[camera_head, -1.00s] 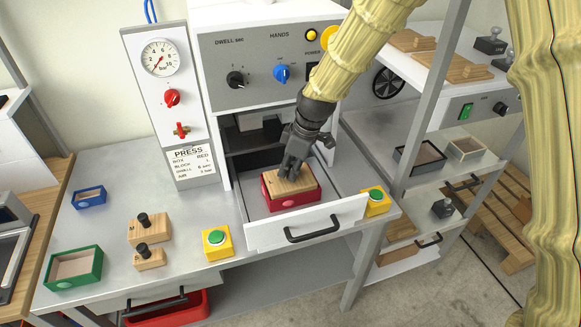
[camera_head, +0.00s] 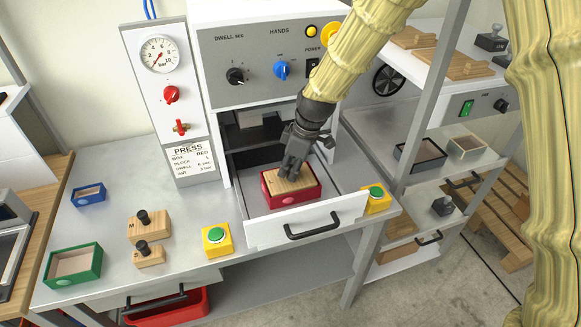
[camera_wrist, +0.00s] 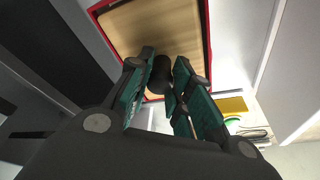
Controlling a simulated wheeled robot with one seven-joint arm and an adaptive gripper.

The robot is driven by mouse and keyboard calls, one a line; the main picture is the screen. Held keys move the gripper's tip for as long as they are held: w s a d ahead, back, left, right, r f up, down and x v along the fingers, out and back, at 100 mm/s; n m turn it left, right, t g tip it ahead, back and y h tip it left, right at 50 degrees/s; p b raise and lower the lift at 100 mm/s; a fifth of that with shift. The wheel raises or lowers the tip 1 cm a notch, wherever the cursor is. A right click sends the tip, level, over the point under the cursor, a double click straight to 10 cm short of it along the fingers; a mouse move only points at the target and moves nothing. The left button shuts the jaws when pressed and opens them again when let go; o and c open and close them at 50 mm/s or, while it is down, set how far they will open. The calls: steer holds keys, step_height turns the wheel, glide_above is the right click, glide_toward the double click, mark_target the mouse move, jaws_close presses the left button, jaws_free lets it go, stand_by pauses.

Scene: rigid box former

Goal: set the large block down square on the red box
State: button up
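The large block (camera_head: 284,183), pale wood with a dark knob, lies inside the red box (camera_head: 291,198) in the open press drawer. Its top sits about level with the red rim and looks square to the walls. My gripper (camera_head: 289,175) is over the block, with its fingers on both sides of the knob. In the wrist view the wooden top (camera_wrist: 165,30) fills the red frame (camera_wrist: 208,40), and the green-padded fingers (camera_wrist: 163,75) close on the dark knob. The far side of the box is partly hidden by my gripper.
The press drawer (camera_head: 262,234) is pulled out, with the press opening behind it. Green buttons on yellow bases (camera_head: 217,240) flank it. Left on the bench are two smaller knobbed blocks (camera_head: 150,225), a green box (camera_head: 75,266) and a blue box (camera_head: 89,194).

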mark_target(302, 179)
steer(key=o, duration=0.5)
steer(key=shift+c, duration=0.2)
steer(key=v, duration=1.2)
steer(key=shift+d, duration=0.15)
